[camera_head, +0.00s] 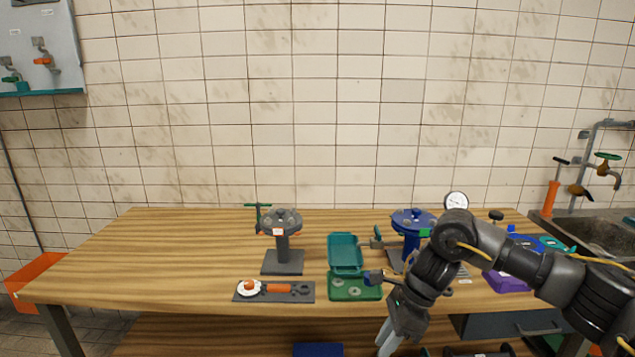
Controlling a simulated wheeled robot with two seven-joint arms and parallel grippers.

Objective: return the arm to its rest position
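My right arm comes in from the right side, over the right part of the wooden table, and bends down at its elbow. My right gripper (386,341) hangs at the table's front edge and points downward. Its pale fingers reach the lower picture edge, so their tips are partly cut off. I cannot tell whether they are apart or together, and I see nothing held. My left arm and gripper are not in view.
The arm covers part of a blue flanged stand (412,219). The table's left side (165,255) is clear.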

